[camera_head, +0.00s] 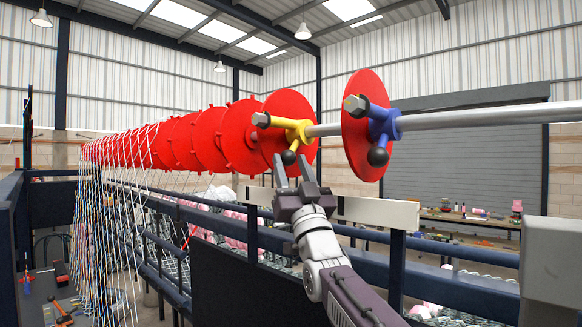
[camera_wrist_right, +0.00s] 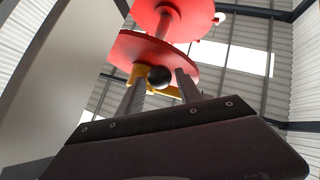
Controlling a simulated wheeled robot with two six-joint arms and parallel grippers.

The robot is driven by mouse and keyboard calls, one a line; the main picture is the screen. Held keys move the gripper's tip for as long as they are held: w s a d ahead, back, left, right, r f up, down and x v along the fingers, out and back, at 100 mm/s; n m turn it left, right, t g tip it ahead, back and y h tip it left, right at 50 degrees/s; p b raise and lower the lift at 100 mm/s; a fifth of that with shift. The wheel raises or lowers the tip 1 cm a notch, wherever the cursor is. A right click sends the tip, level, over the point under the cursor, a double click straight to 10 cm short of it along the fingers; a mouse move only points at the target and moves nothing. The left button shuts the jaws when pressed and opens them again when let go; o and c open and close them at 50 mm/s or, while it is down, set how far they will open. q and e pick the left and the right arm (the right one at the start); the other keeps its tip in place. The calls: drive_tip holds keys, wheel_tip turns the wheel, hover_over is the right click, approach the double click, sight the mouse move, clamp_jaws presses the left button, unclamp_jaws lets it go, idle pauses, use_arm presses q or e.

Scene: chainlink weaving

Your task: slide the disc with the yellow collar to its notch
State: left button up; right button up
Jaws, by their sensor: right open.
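The red disc (camera_head: 285,103) with the yellow collar (camera_head: 298,127) hangs upright on the long metal bar (camera_head: 455,118). A black ball knob (camera_head: 289,157) ends the collar's lower arm. My right gripper (camera_head: 292,168) is open just below the collar, pointing up. In the right wrist view the ball knob (camera_wrist_right: 159,77) shows between the two fingers (camera_wrist_right: 160,90), with the yellow collar (camera_wrist_right: 142,72) and the disc (camera_wrist_right: 152,50) beyond. I cannot tell whether the fingers touch the knob. I cannot make out the notch. My left gripper is not in view.
A red disc (camera_head: 366,148) with a blue collar (camera_head: 384,124) sits on the bar to the right. Several more red discs (camera_head: 208,138) with strung wires (camera_head: 110,220) run off to the left. A dark blue railing (camera_head: 455,250) and a cream board (camera_head: 378,212) lie below.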

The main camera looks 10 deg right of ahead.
drive_tip(key=b+v, duration=0.7)
drive_tip(key=v, duration=0.1)
drive_tip(key=shift+s+f, duration=0.25)
drive_tip(key=shift+s, duration=0.1)
drive_tip(key=shift+w, duration=0.1)
